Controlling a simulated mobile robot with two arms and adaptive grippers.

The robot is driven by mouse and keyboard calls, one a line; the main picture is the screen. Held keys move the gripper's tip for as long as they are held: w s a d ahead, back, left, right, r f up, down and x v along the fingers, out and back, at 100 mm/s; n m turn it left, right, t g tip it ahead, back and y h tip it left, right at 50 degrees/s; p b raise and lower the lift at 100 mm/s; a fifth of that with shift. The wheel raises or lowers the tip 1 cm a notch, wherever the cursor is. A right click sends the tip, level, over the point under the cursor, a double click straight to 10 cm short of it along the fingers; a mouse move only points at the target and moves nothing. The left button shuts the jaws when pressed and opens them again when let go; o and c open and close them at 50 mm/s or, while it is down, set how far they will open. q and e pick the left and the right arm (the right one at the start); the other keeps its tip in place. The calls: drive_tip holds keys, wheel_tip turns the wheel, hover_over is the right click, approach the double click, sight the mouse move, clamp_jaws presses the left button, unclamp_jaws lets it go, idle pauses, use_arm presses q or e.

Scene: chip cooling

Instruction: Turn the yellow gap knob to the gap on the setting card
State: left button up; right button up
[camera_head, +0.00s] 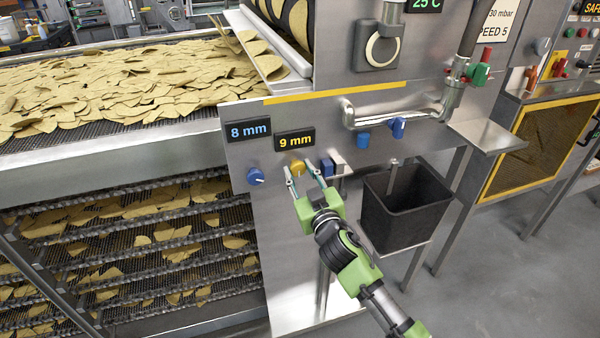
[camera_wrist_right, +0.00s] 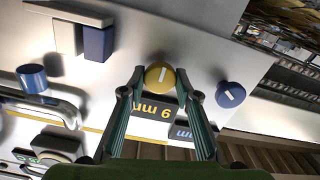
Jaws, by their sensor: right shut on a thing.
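The yellow gap knob (camera_head: 298,167) is on the steel front panel, under a black display (camera_head: 295,141) that reads "9 mm" in yellow. My right gripper (camera_head: 297,172) is at the knob with a finger on either side of it. In the right wrist view the yellow knob (camera_wrist_right: 158,75) sits between the fingertips (camera_wrist_right: 160,73), and the gripper is shut on it. A white pointer line shows on its face, nearly upright in that view. A white card (camera_head: 502,20) at the top right reads "30 mbar" and "SPEED 5"; its upper part is cut off. My left gripper is out of view.
A blue knob (camera_head: 255,176) under an "8 mm" display (camera_head: 248,130) is left of the yellow knob. Blue blocks (camera_head: 328,168) are close on its right. A black bin (camera_head: 402,207) hangs further right. A chip-covered conveyor (camera_head: 110,117) is at the left.

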drive_tip(key=shift+n, duration=0.3)
drive_tip(key=n, duration=0.5)
drive_tip(key=n+p, duration=0.1)
drive_tip(key=n, duration=0.5)
drive_tip(key=shift+f, duration=0.1)
idle(0.4)
drive_tip(key=o, duration=1.1)
drive_tip(key=shift+s, duration=0.15)
drive_tip(key=v, duration=1.1)
drive_tip(key=shift+s+d, duration=0.15)
drive_tip(key=shift+s, duration=0.2)
